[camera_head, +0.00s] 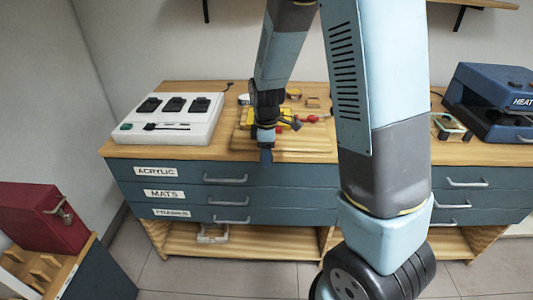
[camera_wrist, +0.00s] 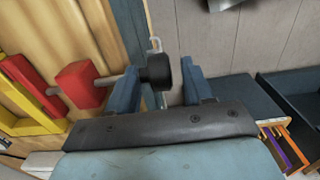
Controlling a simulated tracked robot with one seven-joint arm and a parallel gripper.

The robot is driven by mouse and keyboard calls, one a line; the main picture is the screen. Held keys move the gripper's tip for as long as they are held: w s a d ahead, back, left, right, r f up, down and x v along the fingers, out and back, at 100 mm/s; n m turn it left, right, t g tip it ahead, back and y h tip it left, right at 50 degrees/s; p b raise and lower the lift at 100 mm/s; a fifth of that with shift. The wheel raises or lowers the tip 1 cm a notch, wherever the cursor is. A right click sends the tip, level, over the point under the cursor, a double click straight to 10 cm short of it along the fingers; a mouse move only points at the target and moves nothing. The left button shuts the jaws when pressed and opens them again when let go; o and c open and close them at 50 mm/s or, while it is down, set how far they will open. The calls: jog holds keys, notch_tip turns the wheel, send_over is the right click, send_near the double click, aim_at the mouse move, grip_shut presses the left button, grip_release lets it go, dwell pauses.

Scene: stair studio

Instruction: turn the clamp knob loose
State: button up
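In the wrist view the clamp knob (camera_wrist: 156,72) is a black cylinder on the end of a thin metal rod. The rod runs through a red block (camera_wrist: 82,84) towards a yellow clamp frame (camera_wrist: 28,120). My gripper (camera_wrist: 158,66) has its two blue fingers on either side of the knob. A gap shows between the knob and the right finger; the left finger is close to the knob and rod. In the head view my gripper (camera_head: 266,155) points down at the bench's front edge, in front of the yellow clamp (camera_head: 287,118). The knob is hidden there.
The clamp is on a wooden board (camera_head: 310,146) on the drawer bench (camera_head: 230,180). A white switch box (camera_head: 170,118) stands left of it, a blue heat machine (camera_head: 492,98) right. A red case (camera_head: 40,217) stands at the lower left. Floor is free before the bench.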

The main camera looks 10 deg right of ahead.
jog(key=shift+f, duration=0.1)
jog(key=c, duration=0.8)
jog(key=shift+o, duration=0.2)
jog(key=shift+s+a+h, duration=0.15)
jog(key=shift+h, duration=0.25)
jog(key=h, duration=0.1)
jog(key=g+h, duration=0.1)
jog(key=shift+a+f+h, duration=0.1)
jog(key=shift+a+h, duration=0.15)
jog(key=shift+h, duration=0.05)
jog(key=h, duration=0.1)
jog(key=g+h, duration=0.1)
jog(key=h, duration=0.3)
jog(key=shift+w+a+f, duration=0.2)
jog(key=shift+a+f, duration=0.1)
jog(key=shift+a, duration=0.05)
jog(key=shift+o, duration=0.2)
jog(key=h, duration=0.1)
jog(key=g+h, duration=0.1)
jog(key=h, duration=0.2)
jog(key=shift+a+f+h, duration=0.2)
jog(key=shift+f+h, duration=0.1)
jog(key=shift+f, duration=0.05)
jog(key=shift+w+a+f+g+h, duration=0.15)
jog(key=shift+g+h, duration=0.2)
jog(key=shift+h, duration=0.55)
jog(key=shift+s+d+f+g+h, duration=0.1)
jog(key=shift+g+h, duration=0.25)
jog(key=shift+h, duration=0.55)
